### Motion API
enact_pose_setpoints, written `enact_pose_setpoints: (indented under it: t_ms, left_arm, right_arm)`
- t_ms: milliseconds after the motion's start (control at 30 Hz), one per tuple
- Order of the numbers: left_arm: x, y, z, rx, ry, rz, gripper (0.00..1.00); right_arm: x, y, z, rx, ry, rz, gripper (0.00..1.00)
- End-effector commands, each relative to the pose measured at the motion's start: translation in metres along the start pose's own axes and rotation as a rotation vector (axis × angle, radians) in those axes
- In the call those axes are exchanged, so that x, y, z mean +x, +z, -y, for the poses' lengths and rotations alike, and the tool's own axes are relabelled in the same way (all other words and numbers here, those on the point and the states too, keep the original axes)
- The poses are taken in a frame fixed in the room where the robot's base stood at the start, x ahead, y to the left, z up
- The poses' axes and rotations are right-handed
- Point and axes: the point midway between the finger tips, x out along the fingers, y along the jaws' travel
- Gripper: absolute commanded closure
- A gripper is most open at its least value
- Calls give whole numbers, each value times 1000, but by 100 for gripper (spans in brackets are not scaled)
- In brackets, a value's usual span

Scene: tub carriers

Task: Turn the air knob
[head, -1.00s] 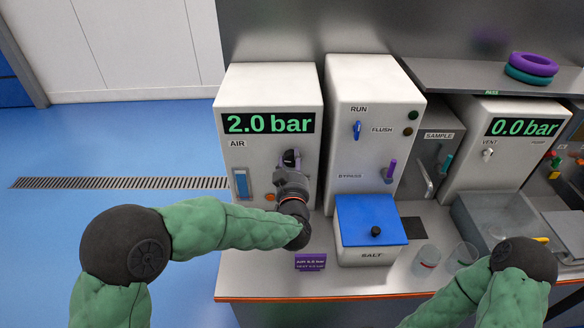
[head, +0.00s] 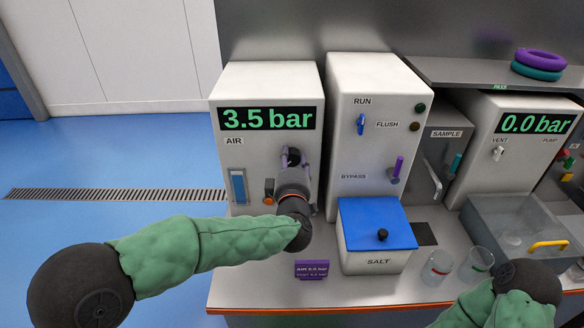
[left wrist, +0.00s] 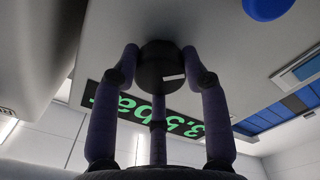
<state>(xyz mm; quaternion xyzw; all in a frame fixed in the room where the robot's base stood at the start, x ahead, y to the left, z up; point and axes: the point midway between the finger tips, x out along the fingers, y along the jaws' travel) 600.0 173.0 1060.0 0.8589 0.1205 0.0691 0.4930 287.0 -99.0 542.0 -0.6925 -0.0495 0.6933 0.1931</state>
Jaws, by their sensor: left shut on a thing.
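The white air unit (head: 225,185) stands at the left of the bench. Its display (head: 266,118) reads 3.5 bar in green, with the label AIR below it. The dark round air knob (head: 293,155) on its front is mostly hidden behind my left gripper (head: 292,163). In the left wrist view the black knob (left wrist: 160,68) has a white mark and sits between the purple fingers of my left gripper (left wrist: 161,60), which are shut on it. My right arm shows at the lower right of the head view; its gripper is out of sight.
To the right are a white cabinet with switches (head: 370,130), a blue-lidded SALT box (head: 376,222), two clear cups (head: 438,266) and a grey tub (head: 520,225) with a yellow handle.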

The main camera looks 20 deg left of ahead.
Motion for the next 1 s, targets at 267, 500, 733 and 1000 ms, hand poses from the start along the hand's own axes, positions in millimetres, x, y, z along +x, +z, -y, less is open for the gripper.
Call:
enact_pose_setpoints:
  t_ms: [267, 500, 733, 1000]
  left_arm:
    - [1, -3, -2, -267, 4, -7, 88]
    - [1, -4, -2, -495, 5, -8, 88]
    - [1, -4, -1, -712, 5, -8, 88]
    - [1, -4, -1, -952, 6, -8, 88]
  right_arm:
    - [7, 0, -2, 0, 0, 0, 60]
    - [7, 0, -2, 0, 0, 0, 60]
    - [7, 0, -2, 0, 0, 0, 60]
    - [7, 0, -2, 0, 0, 0, 60]
